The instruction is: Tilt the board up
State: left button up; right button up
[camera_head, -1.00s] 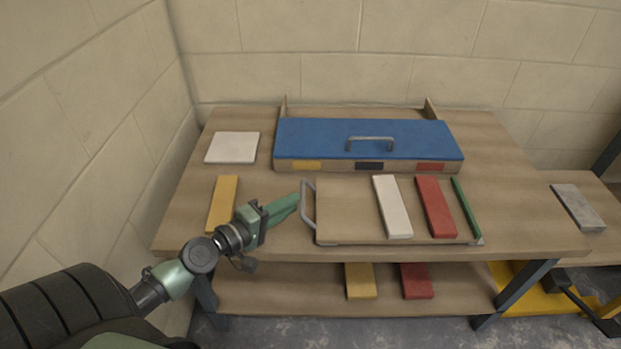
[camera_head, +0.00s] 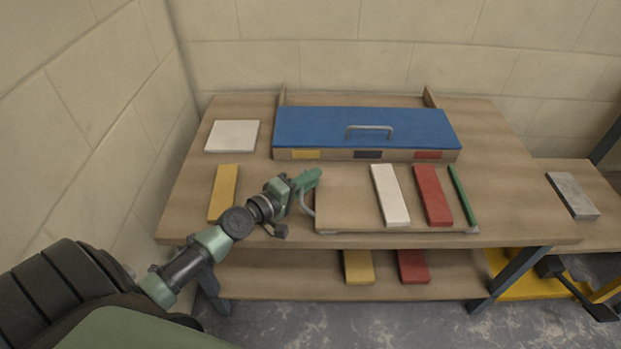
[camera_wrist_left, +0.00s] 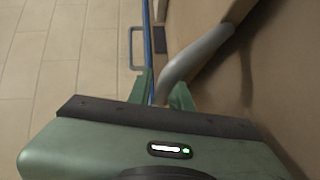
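The board (camera_head: 345,196) is a flat wooden panel lying on the near part of the workbench, with a grey metal handle (camera_head: 307,203) at its left end. My left gripper (camera_head: 312,178) is at that handle, over the board's left edge. In the left wrist view, the handle (camera_wrist_left: 195,58) runs down between the two fingers of my left gripper (camera_wrist_left: 162,92). The fingers stand apart on either side of it, and I see no clear closing on it. A white bar (camera_head: 390,195), a red bar (camera_head: 433,195) and a green strip (camera_head: 462,195) lie on the board. My right gripper is not in view.
A blue-lidded box (camera_head: 365,128) with a handle stands behind the board. A yellow bar (camera_head: 223,193) and a white square tile (camera_head: 232,136) lie to the left. The bench's lower shelf (camera_head: 300,275) holds a yellow and a red bar. A block wall is close on the left.

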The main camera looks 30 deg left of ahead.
pick_arm(q)
grip_shut()
dwell(1.4)
